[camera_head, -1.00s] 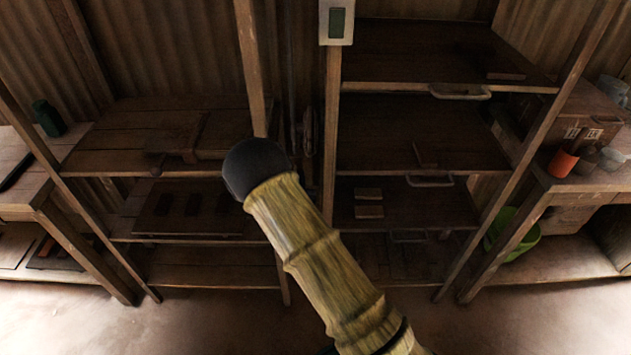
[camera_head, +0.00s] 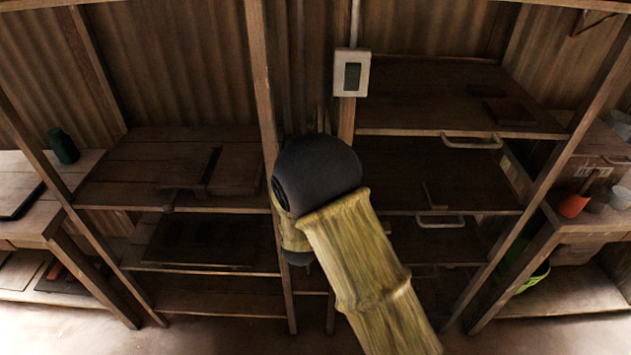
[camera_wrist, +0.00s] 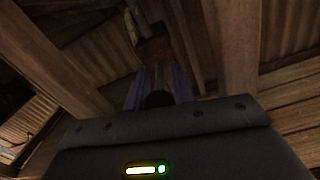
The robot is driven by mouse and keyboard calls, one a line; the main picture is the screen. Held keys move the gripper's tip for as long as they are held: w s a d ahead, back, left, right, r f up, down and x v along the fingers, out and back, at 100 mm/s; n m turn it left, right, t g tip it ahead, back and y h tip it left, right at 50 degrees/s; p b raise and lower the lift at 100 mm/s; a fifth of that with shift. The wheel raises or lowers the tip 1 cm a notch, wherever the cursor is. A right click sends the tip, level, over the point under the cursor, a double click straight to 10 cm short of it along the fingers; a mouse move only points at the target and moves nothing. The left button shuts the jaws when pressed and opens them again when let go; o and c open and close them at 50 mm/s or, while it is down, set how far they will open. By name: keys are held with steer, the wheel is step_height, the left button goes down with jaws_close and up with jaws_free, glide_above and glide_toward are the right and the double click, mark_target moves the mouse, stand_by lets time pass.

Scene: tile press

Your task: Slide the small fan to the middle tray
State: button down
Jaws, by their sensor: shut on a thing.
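In the wrist view, my gripper (camera_wrist: 157,74) is shut on a small brown piece (camera_wrist: 153,45) at its fingertips. The picture is dark, and I cannot tell whether this piece is the small fan. In the head view my arm hides the gripper and what it holds. The right rack has stacked trays. The middle tray (camera_head: 490,190) sits under the top tray (camera_head: 420,98), with a pale handle (camera_head: 440,221) at its front edge and a small dark piece (camera_head: 432,195) on it. No fan can be made out clearly.
A white switch box (camera_head: 351,72) hangs on the post between the racks. Dark slabs (camera_head: 510,111) lie on the top tray. The left rack has shelves with a wooden press-like piece (camera_head: 205,175). An orange cup (camera_head: 573,206) stands on the right bench. Upright posts flank my arm.

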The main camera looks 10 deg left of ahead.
steer(key=shift+r, duration=0.1)
steer(key=c, duration=1.2)
jaws_free()
steer(key=s+d, duration=0.1)
steer(key=s, duration=0.4)
steer(key=s+d+b, duration=0.1)
steer(key=s, duration=0.5)
steer(key=s+b, duration=0.1)
steer(key=s, duration=0.5)
steer(key=shift+d, duration=0.4)
steer(key=shift+a, duration=0.1)
